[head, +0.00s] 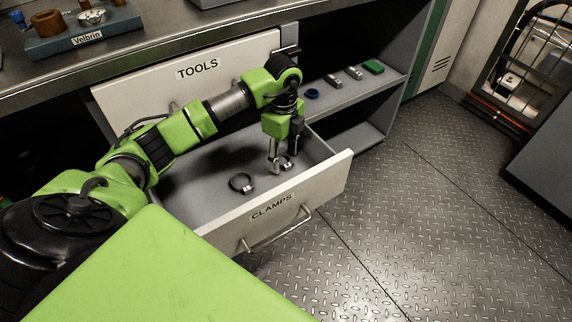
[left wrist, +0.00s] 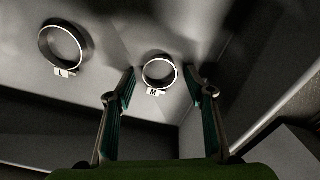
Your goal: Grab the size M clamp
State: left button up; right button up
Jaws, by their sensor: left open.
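Two ring-shaped metal clamps lie in the open drawer labelled CLAMPS (head: 272,207). The larger-looking clamp (head: 236,188) is left of my gripper in the head view, and it also shows at the upper left of the left wrist view (left wrist: 64,72). The smaller-looking clamp (head: 288,165) is under my left gripper (head: 280,160), partly hidden by a finger. In the left wrist view this clamp (left wrist: 156,92) appears between the two open fingers (left wrist: 160,88). No size marking is readable on either clamp. My right gripper is not in view.
The closed TOOLS drawer (head: 190,82) is just above and behind. A shelf (head: 335,98) at right holds a blue ring (head: 312,94), small metal pieces and a green box (head: 373,67).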

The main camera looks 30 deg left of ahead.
pick_arm(q)
jog(key=c, duration=1)
